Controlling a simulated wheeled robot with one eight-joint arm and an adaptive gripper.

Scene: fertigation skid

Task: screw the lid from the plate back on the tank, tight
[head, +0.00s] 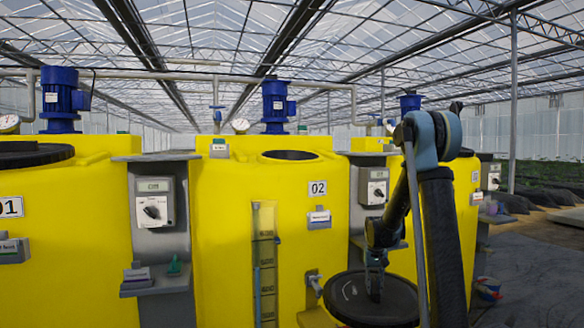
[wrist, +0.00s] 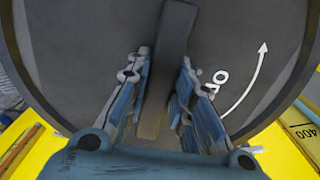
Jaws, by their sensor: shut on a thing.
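The lid (head: 345,301) is a dark round disc in front of tank 02, low in the head view. In the wrist view the lid (wrist: 80,45) fills most of the picture, with a raised grip bar (wrist: 176,35) and a white curved arrow. My gripper (head: 375,286) is shut on this bar, with one finger on each side in the wrist view (wrist: 163,108). Yellow tank 02 (head: 225,205) has an open round mouth (head: 290,155) on top. I cannot tell whether the lid touches anything beneath it; the plate is not clearly visible.
A blue motor (head: 275,105) stands behind the mouth. A level gauge (head: 264,262) and a small tap (head: 313,282) are on the tank's front. Grey control boxes (head: 153,200) stand between the tanks. Tank 01 (head: 70,240) has a dark lid on. Space above the mouth is clear.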

